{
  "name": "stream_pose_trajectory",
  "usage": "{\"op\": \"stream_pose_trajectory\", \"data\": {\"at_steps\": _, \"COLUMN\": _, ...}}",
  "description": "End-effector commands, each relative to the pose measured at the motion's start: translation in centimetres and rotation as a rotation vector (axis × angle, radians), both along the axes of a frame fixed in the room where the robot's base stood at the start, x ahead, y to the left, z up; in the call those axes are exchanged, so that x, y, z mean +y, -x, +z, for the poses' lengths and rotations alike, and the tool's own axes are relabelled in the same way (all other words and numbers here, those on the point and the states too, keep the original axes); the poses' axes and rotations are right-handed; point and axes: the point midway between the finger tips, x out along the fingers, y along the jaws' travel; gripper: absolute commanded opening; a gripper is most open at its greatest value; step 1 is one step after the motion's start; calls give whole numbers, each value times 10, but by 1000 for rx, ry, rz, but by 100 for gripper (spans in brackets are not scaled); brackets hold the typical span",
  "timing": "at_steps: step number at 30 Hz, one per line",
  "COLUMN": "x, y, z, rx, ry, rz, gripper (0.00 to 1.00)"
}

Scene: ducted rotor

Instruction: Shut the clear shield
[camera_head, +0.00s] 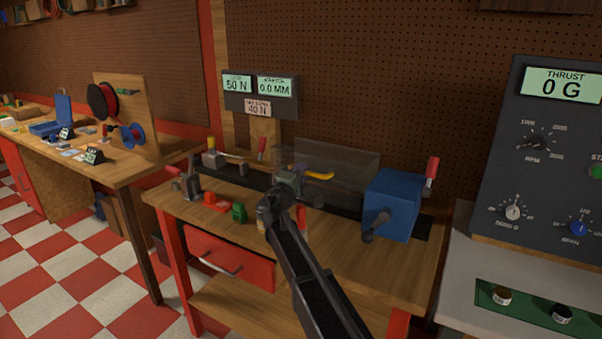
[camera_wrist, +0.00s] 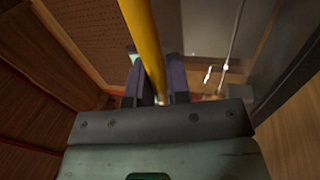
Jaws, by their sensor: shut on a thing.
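The clear shield (camera_head: 350,160) is a see-through panel over the middle of the bench rig, left of the blue box. It looks raised and tilted, but its exact angle is hard to tell. A yellow handle (camera_head: 319,174) shows at its lower front. My gripper (camera_head: 297,178) is at the left end of this handle. In the wrist view the yellow handle (camera_wrist: 145,45) runs between the two dark fingers of my gripper (camera_wrist: 157,88), which is shut on it. My arm hides part of the rig below the shield.
A blue box with a crank (camera_head: 392,204) stands right of the shield. A green block (camera_head: 239,212) and red parts (camera_head: 214,203) sit at the bench's front left. Display panels (camera_head: 260,94) stand behind, and a thrust console (camera_head: 550,150) is at the right.

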Motion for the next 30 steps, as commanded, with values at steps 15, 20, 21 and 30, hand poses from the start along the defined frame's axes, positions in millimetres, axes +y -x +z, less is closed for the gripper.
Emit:
{"op": "stream_pose_trajectory", "data": {"at_steps": 15, "x": 0, "y": 0, "z": 0, "rx": 0, "ry": -1, "rz": 1, "gripper": 41}}
{"op": "stream_pose_trajectory", "data": {"at_steps": 20, "x": 2, "y": 4, "z": -2, "rx": 0, "ry": -1, "rz": 1, "gripper": 41}}
{"op": "stream_pose_trajectory", "data": {"at_steps": 21, "x": 4, "y": 9, "z": -4, "rx": 0, "ry": -1, "rz": 1, "gripper": 41}}
{"op": "stream_pose_trajectory", "data": {"at_steps": 30, "x": 33, "y": 71, "z": -26, "rx": 0, "ry": -1, "rz": 3, "gripper": 41}}
